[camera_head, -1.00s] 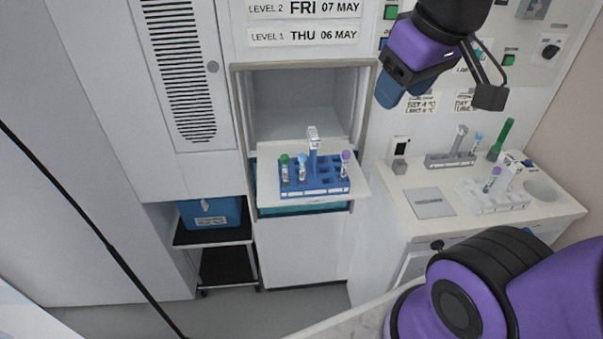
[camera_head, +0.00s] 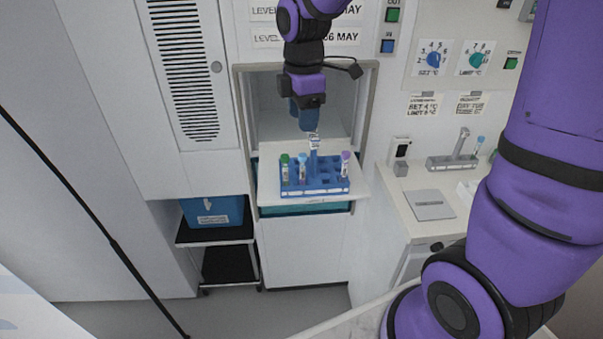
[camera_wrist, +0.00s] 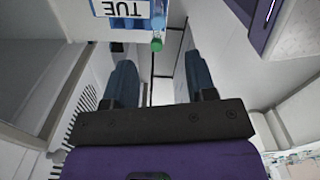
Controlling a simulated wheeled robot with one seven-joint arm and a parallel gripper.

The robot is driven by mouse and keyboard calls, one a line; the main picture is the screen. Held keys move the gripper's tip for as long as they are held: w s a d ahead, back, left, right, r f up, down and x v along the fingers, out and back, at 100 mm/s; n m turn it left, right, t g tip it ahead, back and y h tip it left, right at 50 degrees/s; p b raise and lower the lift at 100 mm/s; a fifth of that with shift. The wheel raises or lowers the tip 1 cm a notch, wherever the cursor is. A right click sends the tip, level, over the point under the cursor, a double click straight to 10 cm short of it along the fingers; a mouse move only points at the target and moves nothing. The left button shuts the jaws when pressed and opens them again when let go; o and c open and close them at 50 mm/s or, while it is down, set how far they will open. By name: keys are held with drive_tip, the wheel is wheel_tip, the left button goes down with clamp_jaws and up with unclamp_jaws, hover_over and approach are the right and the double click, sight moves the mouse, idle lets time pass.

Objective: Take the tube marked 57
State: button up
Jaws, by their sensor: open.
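A blue tube rack (camera_head: 316,193) stands on a pulled-out white shelf, with a raised grip in its middle. It holds a green-capped tube (camera_head: 285,170), a light-blue-capped tube (camera_head: 302,170) and a purple-capped tube (camera_head: 346,165). The numbers on the tubes are too small to read, so I cannot tell which is 57. My gripper (camera_head: 306,116) is open and empty, with its blue fingers just above the back of the rack. In the wrist view its fingers (camera_wrist: 160,80) stand apart; a green-capped tube (camera_wrist: 157,43) and a label reading TUE upside down appear beyond them.
The shelf (camera_head: 306,209) juts from an open cabinet bay (camera_head: 285,105) whose frame surrounds my gripper. A counter (camera_head: 402,205) at the right carries a grey rack (camera_head: 450,163) with a tube. A blue box (camera_head: 212,212) sits on a low cart at the left.

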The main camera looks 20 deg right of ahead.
sight(303, 155)
wheel_tip(303, 155, down, 11)
drive_tip(key=shift+w, duration=0.15)
idle(0.5)
drive_tip(key=c, duration=0.8)
